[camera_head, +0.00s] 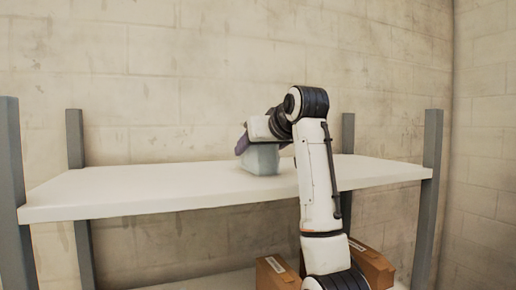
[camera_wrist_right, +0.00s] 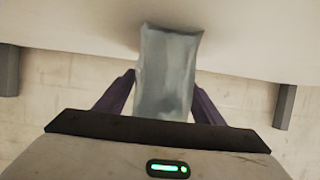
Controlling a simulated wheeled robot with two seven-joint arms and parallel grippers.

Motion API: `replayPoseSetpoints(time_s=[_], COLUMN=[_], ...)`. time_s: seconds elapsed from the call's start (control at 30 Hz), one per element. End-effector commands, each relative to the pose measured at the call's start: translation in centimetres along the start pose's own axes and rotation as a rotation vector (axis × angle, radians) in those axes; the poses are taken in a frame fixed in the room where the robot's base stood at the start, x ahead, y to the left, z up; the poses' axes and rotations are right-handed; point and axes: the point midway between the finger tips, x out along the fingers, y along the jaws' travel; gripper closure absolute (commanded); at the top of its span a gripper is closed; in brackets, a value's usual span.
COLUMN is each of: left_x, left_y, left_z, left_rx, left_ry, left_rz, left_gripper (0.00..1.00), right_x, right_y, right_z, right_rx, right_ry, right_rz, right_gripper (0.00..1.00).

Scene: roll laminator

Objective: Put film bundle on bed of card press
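The film bundle (camera_head: 262,159) is a grey-blue, shiny block on the white shelf in the head view. In the right wrist view the film bundle (camera_wrist_right: 167,75) fills the space between my fingers. My right gripper (camera_wrist_right: 165,88) has its purple fingers against the bundle's two sides, with no gap showing. In the head view one purple finger of my right gripper (camera_head: 243,143) shows at the bundle's upper left; the wrist hides the other. The bundle's base appears to be at the shelf surface. My left gripper and the card press are not in view.
The white shelf (camera_head: 130,187) stands between grey posts (camera_head: 430,185) against a block wall. Its left part is bare. Brown boxes (camera_head: 372,266) sit on a lower level, partly behind my right arm.

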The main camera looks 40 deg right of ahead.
Motion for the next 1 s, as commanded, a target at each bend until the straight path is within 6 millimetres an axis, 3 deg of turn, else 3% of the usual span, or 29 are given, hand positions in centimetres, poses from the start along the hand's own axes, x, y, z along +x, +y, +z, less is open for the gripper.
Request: replayPoseSetpoints(time_s=[0.47,0.57,0.87,0.9,1.0], left_x=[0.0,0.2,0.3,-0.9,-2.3], left_y=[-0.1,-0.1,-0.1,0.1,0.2], left_z=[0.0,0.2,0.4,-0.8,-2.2], left_rx=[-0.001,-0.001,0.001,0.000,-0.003], left_ry=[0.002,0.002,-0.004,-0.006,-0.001], left_rz=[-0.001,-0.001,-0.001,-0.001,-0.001], left_gripper=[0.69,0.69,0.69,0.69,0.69], right_x=[-0.8,-2.4,-9.8,-9.8,-10.3], right_y=[0.1,0.1,0.1,0.5,0.8], right_z=[-0.4,-0.4,-0.5,-1.2,-1.4], right_rx=[0.000,0.000,0.001,0.005,0.012], right_ry=[0.003,0.005,0.006,0.003,0.008], right_rz=[0.001,0.001,0.002,0.010,0.014], right_gripper=[0.28,0.28,0.28,0.28,0.28])
